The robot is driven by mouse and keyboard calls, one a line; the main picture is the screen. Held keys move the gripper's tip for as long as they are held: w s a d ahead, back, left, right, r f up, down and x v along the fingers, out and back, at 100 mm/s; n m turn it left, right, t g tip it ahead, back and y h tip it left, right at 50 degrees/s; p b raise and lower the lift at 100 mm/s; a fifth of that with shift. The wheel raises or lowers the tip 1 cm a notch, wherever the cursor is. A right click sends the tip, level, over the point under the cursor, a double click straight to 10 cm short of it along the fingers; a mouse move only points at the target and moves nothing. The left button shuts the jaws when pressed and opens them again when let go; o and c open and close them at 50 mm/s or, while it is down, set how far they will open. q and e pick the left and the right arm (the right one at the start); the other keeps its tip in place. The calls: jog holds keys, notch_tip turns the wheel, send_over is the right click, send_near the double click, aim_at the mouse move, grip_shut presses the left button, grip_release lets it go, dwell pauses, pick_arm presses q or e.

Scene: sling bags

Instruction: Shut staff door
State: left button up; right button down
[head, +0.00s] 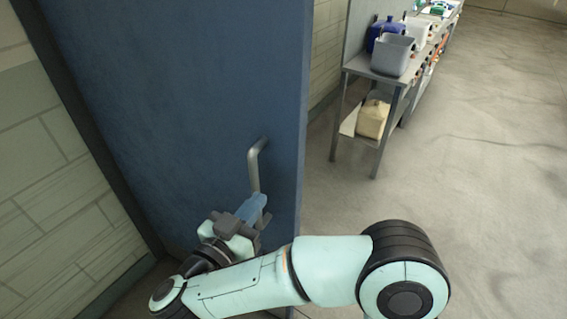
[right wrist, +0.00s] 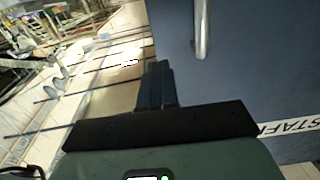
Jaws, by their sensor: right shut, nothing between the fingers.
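The staff door is a large blue panel (head: 190,90) filling the left half of the head view. Its free edge is at the right, with room showing beyond it, and it stands ajar or open; how far is hard to tell. A grey bar handle (head: 256,165) is near that edge. My right gripper (head: 254,207) is shut and empty, close to the door at the handle's lower end; contact cannot be told. In the right wrist view its fingers (right wrist: 158,85) point along the door, beside the handle (right wrist: 201,28). A white "STAFF" sign (right wrist: 290,126) shows there. My left gripper is out of view.
A pale brick wall (head: 45,165) with a dark door frame (head: 85,120) is at the left. Beyond the door, a metal table (head: 375,70) holds grey bins (head: 394,54) and a blue container, with a beige bag (head: 373,119) on its lower shelf. Open concrete floor lies right.

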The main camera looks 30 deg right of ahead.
aim_at(291, 158)
jog(key=p+x, duration=0.2)
jog(key=x, duration=1)
jog(key=shift+w+p, duration=0.1)
jog(key=shift+p, duration=0.25)
jog(key=shift+w+d, duration=0.15)
jog(key=shift+d, duration=0.05)
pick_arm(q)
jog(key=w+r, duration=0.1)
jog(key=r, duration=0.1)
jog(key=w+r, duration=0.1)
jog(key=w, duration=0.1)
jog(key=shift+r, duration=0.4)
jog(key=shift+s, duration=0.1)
pick_arm(e)
jog(key=shift+d, duration=0.15)
